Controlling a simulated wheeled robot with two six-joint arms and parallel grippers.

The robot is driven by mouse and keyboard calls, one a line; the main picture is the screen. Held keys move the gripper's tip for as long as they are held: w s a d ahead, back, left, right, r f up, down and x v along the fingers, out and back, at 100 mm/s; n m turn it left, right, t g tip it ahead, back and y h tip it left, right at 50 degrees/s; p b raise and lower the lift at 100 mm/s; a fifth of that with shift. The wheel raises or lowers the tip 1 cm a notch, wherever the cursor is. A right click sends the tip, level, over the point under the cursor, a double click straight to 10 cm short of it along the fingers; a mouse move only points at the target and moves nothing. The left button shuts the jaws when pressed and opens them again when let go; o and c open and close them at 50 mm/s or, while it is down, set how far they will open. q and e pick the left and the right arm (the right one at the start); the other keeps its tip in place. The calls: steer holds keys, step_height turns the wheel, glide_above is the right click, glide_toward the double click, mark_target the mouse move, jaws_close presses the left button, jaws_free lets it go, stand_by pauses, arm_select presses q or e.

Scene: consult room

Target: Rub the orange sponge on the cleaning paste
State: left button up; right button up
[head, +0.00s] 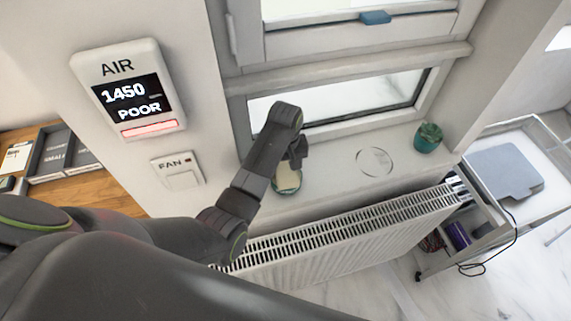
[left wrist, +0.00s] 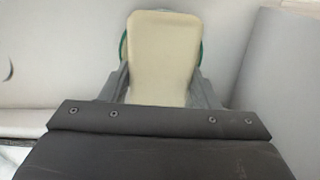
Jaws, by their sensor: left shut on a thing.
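My left gripper (head: 296,158) points down over the window sill, just above a round dish (head: 287,184) with a pale top and a greenish rim, which looks like the cleaning paste. In the left wrist view its fingers are shut on a pale cream block (left wrist: 162,60) with rounded corners. This block has a sponge's shape, but no orange shows on it. Behind the block a teal rim (left wrist: 122,48) shows on both sides. I cannot tell whether block and paste touch. My right gripper is not in view.
A teal pot (head: 428,138) and a thin ring mark (head: 375,161) are on the sill (head: 335,160), right of my gripper. A white radiator (head: 350,235) is below. The window (head: 345,100) is behind. A trolley (head: 520,165) stands at right. An air display (head: 128,92) hangs at left.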

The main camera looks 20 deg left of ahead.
mark_target(286, 165)
arm_select(q)
steer(key=shift+r, duration=3.45)
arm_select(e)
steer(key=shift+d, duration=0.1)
